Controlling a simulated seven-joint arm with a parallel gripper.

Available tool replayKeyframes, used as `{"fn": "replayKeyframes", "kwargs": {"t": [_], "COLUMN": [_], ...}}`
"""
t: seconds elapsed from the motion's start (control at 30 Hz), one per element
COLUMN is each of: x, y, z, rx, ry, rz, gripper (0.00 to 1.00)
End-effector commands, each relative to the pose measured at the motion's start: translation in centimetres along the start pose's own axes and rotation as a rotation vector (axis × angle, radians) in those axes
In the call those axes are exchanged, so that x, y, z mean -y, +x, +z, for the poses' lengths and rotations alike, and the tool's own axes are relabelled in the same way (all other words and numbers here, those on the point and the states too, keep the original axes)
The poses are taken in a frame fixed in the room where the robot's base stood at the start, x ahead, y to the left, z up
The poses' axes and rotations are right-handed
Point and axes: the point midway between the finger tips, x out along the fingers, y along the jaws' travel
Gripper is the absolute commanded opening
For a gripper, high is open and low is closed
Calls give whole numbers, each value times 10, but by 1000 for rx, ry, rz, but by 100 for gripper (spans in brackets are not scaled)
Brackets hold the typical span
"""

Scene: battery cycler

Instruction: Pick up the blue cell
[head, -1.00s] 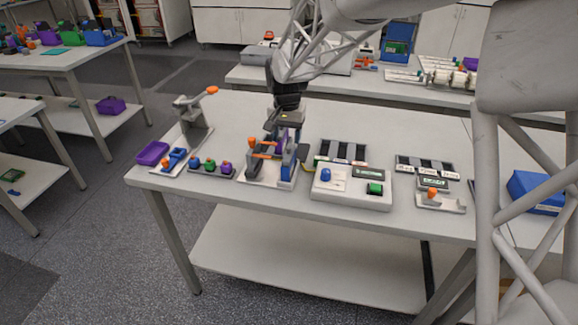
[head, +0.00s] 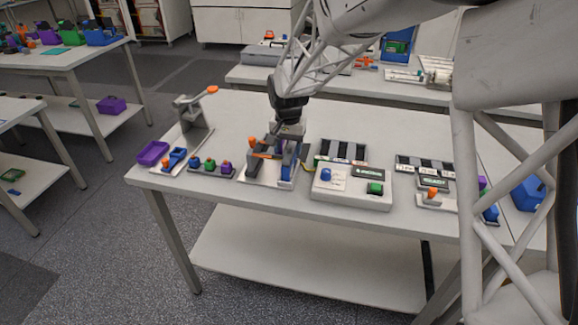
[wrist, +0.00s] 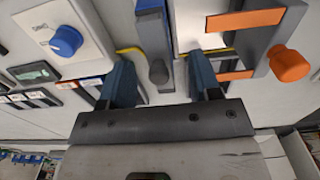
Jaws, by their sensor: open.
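A flat blue block with a dark grey end, apparently the blue cell (wrist: 151,32), shows between my gripper's fingers in the wrist view. My gripper (wrist: 160,62) is open, with one finger on each side of the block's grey end. I cannot tell whether either finger touches it. In the head view my gripper (head: 287,143) points down over the clamp fixture (head: 256,176) on the table. Blue parts show below it, and my gripper partly hides them.
An orange knob (wrist: 289,65) and orange bar stand right of the fingers. A white box (head: 350,188) with a blue knob (head: 326,174) stands right of the fixture. A small rack with blue, green and purple pieces (head: 210,165) stands left.

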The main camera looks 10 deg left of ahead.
Motion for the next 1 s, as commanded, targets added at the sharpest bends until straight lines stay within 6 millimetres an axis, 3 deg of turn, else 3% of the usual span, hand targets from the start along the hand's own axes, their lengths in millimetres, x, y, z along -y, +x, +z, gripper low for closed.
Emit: {"fn": "replayKeyframes", "kwargs": {"t": [0.33,0.93,1.0], "x": [-2,-2,-2], "y": [35,37,37], "z": [1,0,0], "rx": [1,0,0], "ry": [0,0,0], "rz": [1,0,0], "gripper": [57,57,47]}}
